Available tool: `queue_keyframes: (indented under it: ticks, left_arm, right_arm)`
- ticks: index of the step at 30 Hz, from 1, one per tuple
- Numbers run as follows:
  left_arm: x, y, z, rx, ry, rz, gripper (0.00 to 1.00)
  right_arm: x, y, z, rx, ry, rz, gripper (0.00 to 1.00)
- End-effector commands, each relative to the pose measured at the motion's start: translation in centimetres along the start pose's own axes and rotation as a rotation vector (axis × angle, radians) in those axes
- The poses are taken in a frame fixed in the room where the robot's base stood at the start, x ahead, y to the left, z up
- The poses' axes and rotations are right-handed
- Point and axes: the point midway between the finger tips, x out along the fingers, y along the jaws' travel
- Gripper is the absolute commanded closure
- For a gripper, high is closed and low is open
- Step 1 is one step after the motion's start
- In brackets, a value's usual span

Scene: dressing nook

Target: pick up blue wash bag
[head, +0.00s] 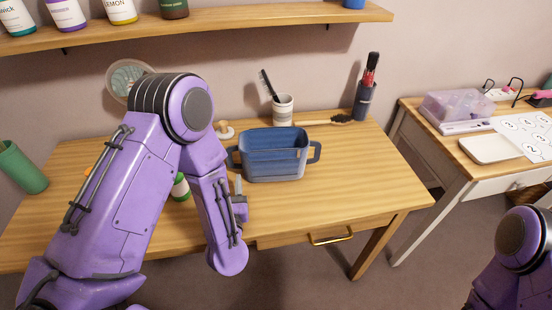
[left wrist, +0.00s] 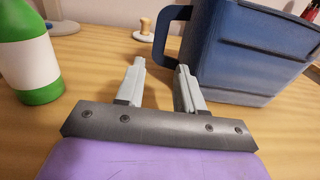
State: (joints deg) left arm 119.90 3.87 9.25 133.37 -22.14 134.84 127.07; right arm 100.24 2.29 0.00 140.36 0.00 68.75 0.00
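The blue wash bag (head: 275,155) is an open-topped, box-like bag with a loop handle on each side. It stands upright on the wooden table (head: 345,185). My left gripper (head: 239,190) is low over the table, just in front of the bag's left side. In the left wrist view the gripper (left wrist: 160,80) is open, with nothing between its fingers. The bag (left wrist: 245,55) is beyond and to the right of the fingers there, its handle near them. Contact cannot be told. My right arm shows at the bottom right of the head view, but its gripper is out of view.
A green bottle with a white label (left wrist: 28,52) stands left of my left gripper. A wooden knob-topped item (head: 223,130), a cup with a brush (head: 283,110), a hairbrush (head: 330,120) and a dark holder (head: 364,100) are behind. The table's front right is clear.

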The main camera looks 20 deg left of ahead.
Motion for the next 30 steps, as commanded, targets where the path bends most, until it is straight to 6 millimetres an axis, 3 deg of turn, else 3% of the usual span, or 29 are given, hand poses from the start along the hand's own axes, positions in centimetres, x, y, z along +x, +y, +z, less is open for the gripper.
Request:
queue_keyframes:
  ticks: [3,8,15,23,27,30]
  left_arm:
    - [2.2,0.1,0.5,-0.002,-0.002,0.004,0.63]
    - [4.0,0.1,0.4,-0.001,0.0,0.002,0.63]
    - [8.1,0.1,0.3,0.0,0.0,0.002,0.63]
    - [8.6,0.1,0.1,0.001,0.002,0.0,0.63]
    - [8.6,0.1,0.1,0.001,0.001,0.0,1.0]
    - [8.6,0.0,0.1,0.001,0.001,0.0,1.0]
  right_arm:
    - [-0.9,0.1,-0.4,0.0,0.0,0.0,0.21]
    - [-1.3,0.1,-0.5,0.0,0.0,0.0,0.21]
    - [-2.1,0.2,-0.9,0.0,0.0,0.0,0.21]
    - [-2.0,0.2,-0.8,0.0,0.0,0.0,0.21]
    - [-2.0,0.2,-0.8,0.0,0.0,0.0,0.21]
    - [-2.0,0.2,-0.8,0.0,0.0,0.0,0.21]
